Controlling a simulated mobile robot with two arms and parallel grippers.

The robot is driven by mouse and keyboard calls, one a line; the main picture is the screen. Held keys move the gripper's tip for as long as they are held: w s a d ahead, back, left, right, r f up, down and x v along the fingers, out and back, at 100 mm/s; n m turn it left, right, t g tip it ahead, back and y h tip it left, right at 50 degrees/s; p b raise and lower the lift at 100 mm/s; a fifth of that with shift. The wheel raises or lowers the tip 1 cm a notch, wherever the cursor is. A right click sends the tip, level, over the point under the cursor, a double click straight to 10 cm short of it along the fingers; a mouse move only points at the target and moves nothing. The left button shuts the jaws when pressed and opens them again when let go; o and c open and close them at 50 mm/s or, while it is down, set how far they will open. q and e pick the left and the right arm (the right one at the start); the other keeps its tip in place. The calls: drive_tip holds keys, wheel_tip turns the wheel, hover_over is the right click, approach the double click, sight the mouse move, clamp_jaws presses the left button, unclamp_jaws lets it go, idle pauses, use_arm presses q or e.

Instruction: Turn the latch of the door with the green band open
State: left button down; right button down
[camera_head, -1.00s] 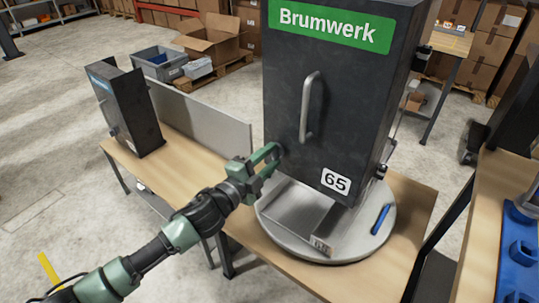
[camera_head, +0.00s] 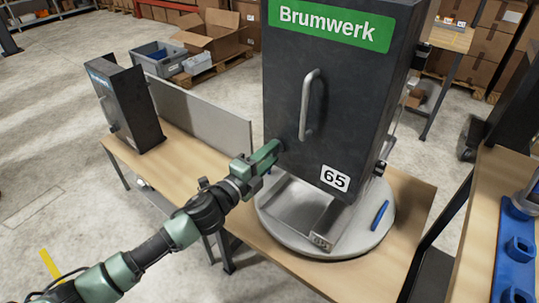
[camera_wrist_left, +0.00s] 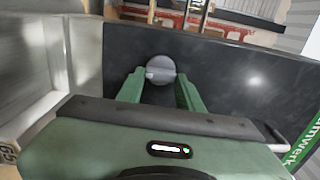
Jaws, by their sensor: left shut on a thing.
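The dark cabinet door (camera_head: 345,110) has a green band (camera_head: 335,24) reading "Brumwerk", a vertical bar handle (camera_head: 309,105) and a "65" label. It looks closed. In the left wrist view a round grey latch knob (camera_wrist_left: 160,69) sits on the dark door face (camera_wrist_left: 235,75), between the two green fingers of my left gripper (camera_wrist_left: 159,84). In the head view my left gripper (camera_head: 274,150) reaches the door's lower left edge and is shut on the latch, which it hides there. My right gripper is not in view.
The cabinet stands on a round grey turntable (camera_head: 285,233) on a wooden table (camera_head: 405,200), with a blue pen-like object (camera_head: 380,215) on it. A smaller dark cabinet (camera_head: 125,105) and a grey panel (camera_head: 205,120) stand left. A blue holed block (camera_head: 516,250) lies right.

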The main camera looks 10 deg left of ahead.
use_arm(q)
drive_tip(key=shift+r, duration=0.1)
drive_tip(key=c, duration=0.9)
unclamp_jaws()
drive_tip(key=shift+s, duration=0.1)
drive_tip(key=b+v, duration=0.1)
drive_tip(key=v, duration=0.6)
drive_tip(key=shift+s+a+b, duration=0.2)
drive_tip(key=shift+s+b, duration=0.1)
